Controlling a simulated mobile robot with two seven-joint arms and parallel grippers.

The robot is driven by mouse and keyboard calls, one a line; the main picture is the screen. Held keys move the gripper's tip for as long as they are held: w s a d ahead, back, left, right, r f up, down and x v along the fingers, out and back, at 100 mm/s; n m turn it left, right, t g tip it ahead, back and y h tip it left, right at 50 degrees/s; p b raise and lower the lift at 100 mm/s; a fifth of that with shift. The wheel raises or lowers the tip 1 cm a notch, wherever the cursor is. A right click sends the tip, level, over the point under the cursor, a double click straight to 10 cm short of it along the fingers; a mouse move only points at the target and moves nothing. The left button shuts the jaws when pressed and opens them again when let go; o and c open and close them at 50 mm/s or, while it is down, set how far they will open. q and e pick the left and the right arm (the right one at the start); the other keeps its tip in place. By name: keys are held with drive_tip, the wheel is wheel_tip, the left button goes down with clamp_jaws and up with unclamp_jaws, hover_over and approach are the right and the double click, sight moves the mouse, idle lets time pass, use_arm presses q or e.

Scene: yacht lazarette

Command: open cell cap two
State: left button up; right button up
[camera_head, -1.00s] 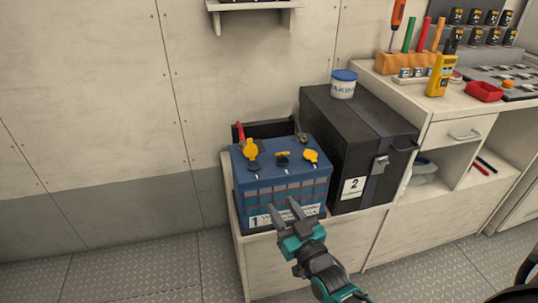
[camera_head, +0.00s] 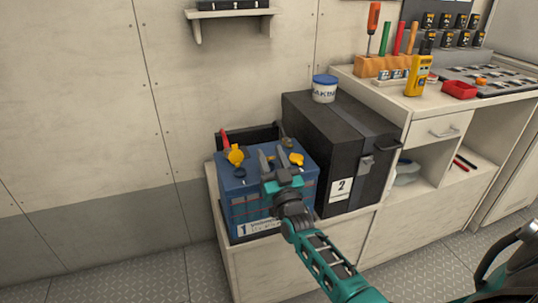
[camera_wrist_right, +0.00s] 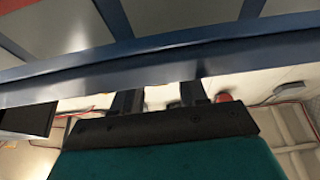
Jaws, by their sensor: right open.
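The blue battery (camera_head: 240,207) marked 1 stands on the low white bench. On its top, a yellow cap at the left (camera_head: 236,154) and another at the right (camera_head: 297,158) stand raised. The middle cap, the second in the row, is largely hidden by my right gripper, so I cannot tell its state. My right gripper (camera_head: 275,161) is open over the middle of the battery top, its fingers pointing to the back; contact cannot be told. In the right wrist view, a blue band (camera_wrist_right: 160,68) crosses in front of the fingers. My left gripper is out of view.
A black box (camera_head: 335,150) marked 2 stands close at the battery's right, with a white tub (camera_head: 324,88) on it. A red terminal piece (camera_head: 224,139) stands at the battery's back left. A shelf (camera_head: 230,13) hangs above; the floor at left is clear.

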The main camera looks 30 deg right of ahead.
drive_tip(key=shift+x, duration=0.9)
drive_tip(key=shift+f, duration=0.1)
clamp_jaws()
